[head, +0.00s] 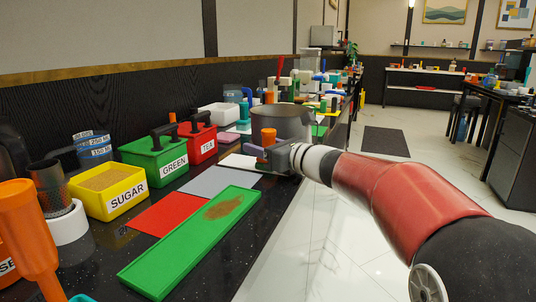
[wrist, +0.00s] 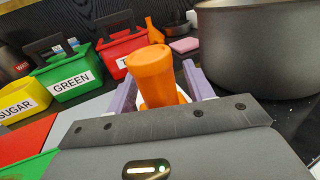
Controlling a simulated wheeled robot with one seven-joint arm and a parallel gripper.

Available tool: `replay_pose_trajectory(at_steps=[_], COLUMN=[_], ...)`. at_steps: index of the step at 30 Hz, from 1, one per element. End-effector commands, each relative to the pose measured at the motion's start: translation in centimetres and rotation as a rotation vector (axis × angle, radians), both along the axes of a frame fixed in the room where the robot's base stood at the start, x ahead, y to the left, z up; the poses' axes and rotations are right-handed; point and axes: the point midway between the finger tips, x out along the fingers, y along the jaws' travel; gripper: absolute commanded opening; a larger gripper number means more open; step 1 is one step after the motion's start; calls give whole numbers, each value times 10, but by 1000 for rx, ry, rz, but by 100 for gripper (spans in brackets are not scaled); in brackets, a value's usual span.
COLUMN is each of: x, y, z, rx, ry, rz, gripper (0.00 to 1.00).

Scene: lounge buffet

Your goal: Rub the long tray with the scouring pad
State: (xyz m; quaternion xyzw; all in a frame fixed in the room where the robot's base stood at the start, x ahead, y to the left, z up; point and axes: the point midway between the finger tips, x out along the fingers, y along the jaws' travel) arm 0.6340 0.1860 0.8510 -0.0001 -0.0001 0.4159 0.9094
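The long tray (head: 160,258) is green and lies flat along the counter in the head view, with a brown smear on its far half. Its edge also shows at the lower left of the wrist view (wrist: 28,168). My gripper (head: 262,152) is beyond the tray's far end, low over the counter. In the wrist view its two lilac fingers (wrist: 162,88) stand apart on either side of an upright orange handle (wrist: 150,68), with something white below it. This may be the scouring pad's handle; the pad's underside is hidden. I see no clear grip on it.
A large grey pot (head: 285,120) stands close beyond my gripper. Yellow sugar (head: 112,199), green (head: 155,166) and red (head: 200,145) bins line the wall side. Red (head: 170,214) and grey (head: 215,181) flat sheets lie between bins and tray.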

Motion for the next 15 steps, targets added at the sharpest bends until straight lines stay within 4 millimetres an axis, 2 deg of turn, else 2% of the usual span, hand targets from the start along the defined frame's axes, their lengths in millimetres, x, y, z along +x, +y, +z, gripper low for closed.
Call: replay_pose_trajectory(at_steps=[1, 7, 8, 9, 14, 15], x=[0, 0, 0, 0, 0, 0], y=[0, 0, 0, 0, 0, 0], z=[0, 0, 0, 0, 0, 0], rx=[0, 0, 0, 0, 0, 0], ry=[0, 0, 0, 0, 0, 0], rz=[0, 0, 0, 0, 0, 0], gripper=[45, 19, 19, 28, 7, 7])
